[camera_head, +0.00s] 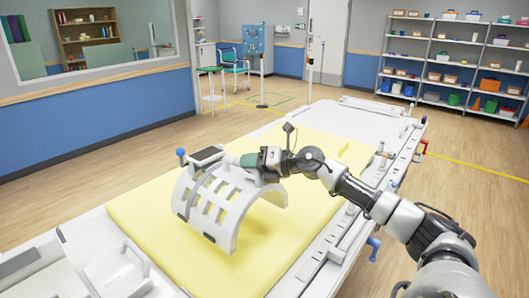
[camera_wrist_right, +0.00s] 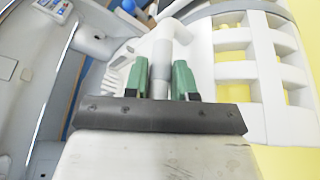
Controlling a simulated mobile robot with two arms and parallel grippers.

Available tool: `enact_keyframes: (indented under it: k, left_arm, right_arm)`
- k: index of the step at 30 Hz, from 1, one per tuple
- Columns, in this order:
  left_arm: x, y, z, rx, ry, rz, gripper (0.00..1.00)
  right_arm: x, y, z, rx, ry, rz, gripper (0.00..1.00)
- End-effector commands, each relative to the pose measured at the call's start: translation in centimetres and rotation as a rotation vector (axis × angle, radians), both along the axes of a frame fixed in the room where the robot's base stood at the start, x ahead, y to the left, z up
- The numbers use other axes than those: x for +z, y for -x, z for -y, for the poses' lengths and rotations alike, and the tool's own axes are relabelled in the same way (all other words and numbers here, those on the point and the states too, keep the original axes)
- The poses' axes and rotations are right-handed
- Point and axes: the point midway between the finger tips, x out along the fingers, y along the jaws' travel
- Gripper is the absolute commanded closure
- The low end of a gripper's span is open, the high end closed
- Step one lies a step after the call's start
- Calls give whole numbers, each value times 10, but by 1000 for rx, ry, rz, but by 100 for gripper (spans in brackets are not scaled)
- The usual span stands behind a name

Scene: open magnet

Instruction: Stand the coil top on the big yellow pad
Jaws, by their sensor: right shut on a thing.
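The coil top (camera_head: 228,202) is a white arched shell with slots and a dark box on its crown. It is over the big yellow pad (camera_head: 150,240), arch upward, with a shadow under it; I cannot tell if its edges touch the pad. My right gripper (camera_head: 247,160), with green fingers, is at the crown. In the right wrist view the gripper (camera_wrist_right: 160,82) is shut on a grey-white handle of the coil top (camera_wrist_right: 230,75), whose slots show yellow pad behind. My left gripper is not in view.
The pad lies on a long white table (camera_head: 385,115) with side rails and a blue knob (camera_head: 373,245) on the right. White parts (camera_head: 115,270) sit at its near left end. Bare pad lies beyond the coil top. Shelves (camera_head: 455,60) stand far off.

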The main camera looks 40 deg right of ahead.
Motion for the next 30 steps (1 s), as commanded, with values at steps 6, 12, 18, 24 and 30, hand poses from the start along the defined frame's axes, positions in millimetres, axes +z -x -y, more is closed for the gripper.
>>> enact_keyframes:
  k: [6, 12, 18, 24, 30]
  left_arm:
    - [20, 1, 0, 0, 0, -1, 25]
    - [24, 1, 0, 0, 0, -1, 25]
    - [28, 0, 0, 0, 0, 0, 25]
    - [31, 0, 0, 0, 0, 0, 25]
    - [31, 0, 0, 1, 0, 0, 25]
  right_arm:
    - [-14, -32, -24, 1, -7, 11, 100]
    - [-26, -43, -32, 0, -3, 10, 100]
    - [-46, -44, -33, -1, -5, 5, 100]
    - [-66, -44, -33, 0, -3, 7, 100]
    - [-68, -43, -33, 0, -1, 7, 100]
